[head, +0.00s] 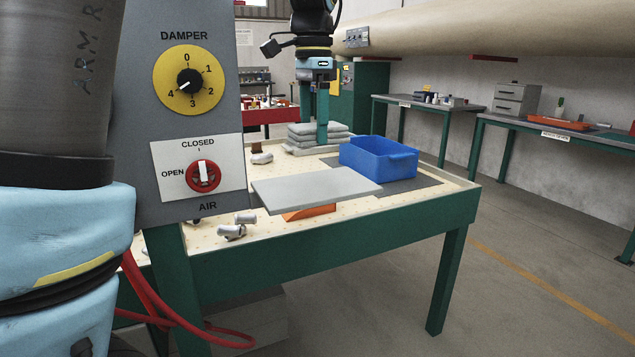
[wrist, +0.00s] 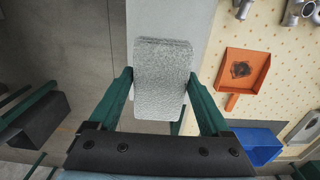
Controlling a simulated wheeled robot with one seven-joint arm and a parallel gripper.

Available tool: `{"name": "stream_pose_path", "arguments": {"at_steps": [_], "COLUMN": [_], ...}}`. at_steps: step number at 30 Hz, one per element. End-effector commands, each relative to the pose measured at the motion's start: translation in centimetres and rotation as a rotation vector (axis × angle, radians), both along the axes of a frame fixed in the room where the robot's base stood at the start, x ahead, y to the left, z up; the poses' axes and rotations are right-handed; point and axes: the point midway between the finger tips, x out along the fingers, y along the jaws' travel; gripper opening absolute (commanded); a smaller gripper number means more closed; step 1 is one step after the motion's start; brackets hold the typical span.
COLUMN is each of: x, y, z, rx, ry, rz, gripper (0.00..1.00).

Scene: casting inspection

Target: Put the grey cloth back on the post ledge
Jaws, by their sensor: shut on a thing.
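The grey cloth (head: 318,134) is a folded, layered pad. My gripper (head: 315,138) is shut on it, with green fingers on either side. In the wrist view the rough light-grey cloth (wrist: 162,75) fills the space between my gripper's fingers (wrist: 160,108). The post ledge (head: 315,188) is a flat grey plate sticking out from the grey control post, and its top looks bare. In the head view the cloth appears above and beyond the ledge. In the wrist view the ledge (wrist: 185,20) shows as a pale strip beneath the cloth. The height gap is unclear.
The post's control panel (head: 212,60) has a damper dial and an air valve. A table (head: 440,205) carries a blue bin (head: 378,160), metal castings (head: 232,231) and an orange tray (head: 310,213), partly hidden by the ledge. A red hose (head: 165,310) hangs below. Floor at right is clear.

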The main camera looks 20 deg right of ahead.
Motion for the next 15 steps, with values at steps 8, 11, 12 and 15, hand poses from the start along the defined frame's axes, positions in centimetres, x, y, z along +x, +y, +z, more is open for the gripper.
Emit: {"name": "stream_pose_path", "arguments": {"at_steps": [8, 11, 12, 15], "x": [0.0, 0.0, -0.1, -0.1], "y": [0.0, 0.0, 0.1, 0.1], "z": [-4.1, -5.0, -5.5, -7.2], "rx": [0.001, 0.001, 0.002, 0.004], "ry": [0.001, 0.002, 0.002, 0.004], "rz": [0.0, 0.0, 0.0, 0.0], "gripper": [0.37, 0.37, 0.37, 0.37]}}
